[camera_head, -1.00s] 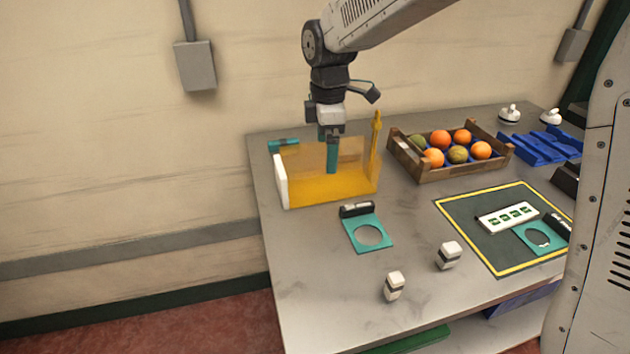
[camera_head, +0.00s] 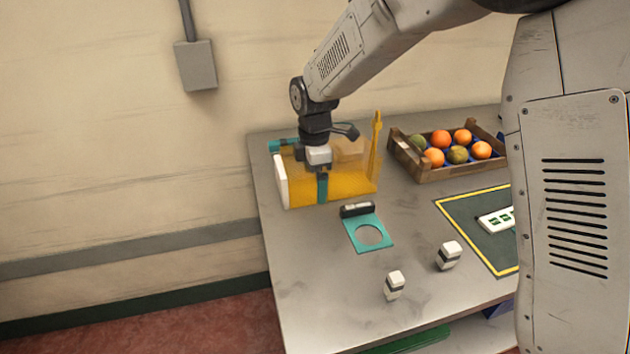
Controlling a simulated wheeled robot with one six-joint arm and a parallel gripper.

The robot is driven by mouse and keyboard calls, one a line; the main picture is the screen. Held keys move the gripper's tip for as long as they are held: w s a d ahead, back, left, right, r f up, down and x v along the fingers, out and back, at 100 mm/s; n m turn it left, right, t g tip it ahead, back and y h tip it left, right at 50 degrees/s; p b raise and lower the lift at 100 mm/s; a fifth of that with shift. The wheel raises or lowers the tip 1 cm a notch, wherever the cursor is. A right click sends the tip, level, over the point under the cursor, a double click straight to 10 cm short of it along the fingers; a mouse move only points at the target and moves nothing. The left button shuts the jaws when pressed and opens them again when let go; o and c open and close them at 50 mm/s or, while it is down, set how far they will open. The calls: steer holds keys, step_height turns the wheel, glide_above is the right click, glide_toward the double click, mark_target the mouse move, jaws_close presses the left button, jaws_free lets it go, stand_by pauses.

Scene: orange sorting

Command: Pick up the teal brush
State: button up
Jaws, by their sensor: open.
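A teal cylinder-like piece, which looks like the brush (camera_head: 281,146), lies at the back left corner of the see-through yellow bin (camera_head: 350,188). Part of it is hidden behind the bin and my arm. My gripper (camera_head: 322,199) points down with teal fingers at the bin's front side, lower and to the right of the teal piece. It is open, with nothing seen between the fingers. I cannot tell whether the fingertips are inside the bin or just in front of it.
A wooden crate (camera_head: 438,176) of oranges and greenish fruit stands right of the bin. A teal plate with a round hole (camera_head: 383,241) lies in front. Two small white blocks (camera_head: 394,286) (camera_head: 449,255) stand nearer. My arm hides the table's right side.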

steer(key=c, duration=0.7)
steer(key=shift+r, duration=0.1)
